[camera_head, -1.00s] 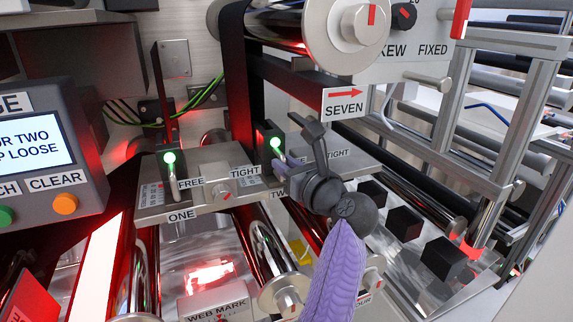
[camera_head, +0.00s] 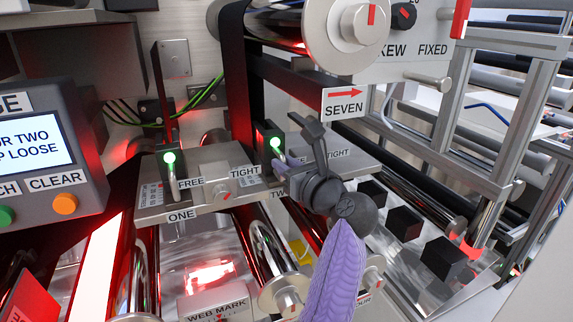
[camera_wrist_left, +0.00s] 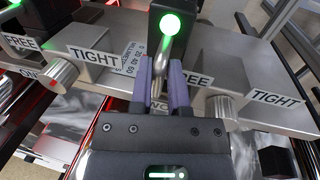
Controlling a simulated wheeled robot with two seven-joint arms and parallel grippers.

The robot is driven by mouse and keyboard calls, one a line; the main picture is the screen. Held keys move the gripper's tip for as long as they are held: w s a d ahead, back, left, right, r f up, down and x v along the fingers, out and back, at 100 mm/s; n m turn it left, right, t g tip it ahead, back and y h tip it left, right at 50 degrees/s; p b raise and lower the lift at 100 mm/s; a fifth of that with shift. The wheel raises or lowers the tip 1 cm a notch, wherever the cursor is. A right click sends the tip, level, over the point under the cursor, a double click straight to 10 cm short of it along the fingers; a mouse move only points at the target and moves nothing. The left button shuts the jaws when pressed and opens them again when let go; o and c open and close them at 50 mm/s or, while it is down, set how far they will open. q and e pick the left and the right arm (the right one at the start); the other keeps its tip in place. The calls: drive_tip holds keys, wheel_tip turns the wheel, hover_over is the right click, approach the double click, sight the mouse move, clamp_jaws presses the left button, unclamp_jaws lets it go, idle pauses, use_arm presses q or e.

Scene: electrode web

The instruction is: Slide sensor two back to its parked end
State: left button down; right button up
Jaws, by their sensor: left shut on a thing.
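Sensor two (camera_head: 266,134) is a black block with a lit green lamp, at the right part of the metal rail in the head view. In the left wrist view sensor two (camera_wrist_left: 157,24) stands just ahead of the fingers, its metal handle (camera_wrist_left: 164,52) running down between them. My left gripper (camera_head: 287,164) is shut on that handle; its purple fingers (camera_wrist_left: 164,80) flank it. My wrist hides part of the rail and the TWO label. A clamp knob (camera_wrist_left: 222,108) between FREE and TIGHT labels sits right of the fingers. My right gripper is not in view.
Sensor one (camera_head: 163,140), also lit green, stands left on the rail, with its own clamp knob (camera_head: 221,190). A screen (camera_head: 37,138) at left partly reads "TWO" and "LOOSE". Rollers and the WEB MARK box (camera_head: 215,303) lie below; black blocks (camera_head: 404,223) lie right.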

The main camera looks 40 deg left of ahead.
sight(277, 155)
use_arm(q)
drive_tip(key=b+x, duration=0.1)
drive_tip(key=x, duration=0.2)
drive_tip(key=shift+w+a+b, duration=0.25)
drive_tip(key=shift+w+b, duration=0.15)
drive_tip(key=shift+w, duration=0.1)
drive_tip(key=shift+a, duration=0.25)
drive_tip(key=shift+d+r, duration=0.1)
drive_tip(key=shift+r, duration=0.05)
drive_tip(key=c, duration=1)
unclamp_jaws()
drive_tip(key=shift+c, duration=0.2)
drive_tip(key=o, duration=0.4)
drive_tip(key=shift+w+a, duration=0.1)
drive_tip(key=shift+a, duration=0.15)
drive_tip(key=shift+d, duration=0.15)
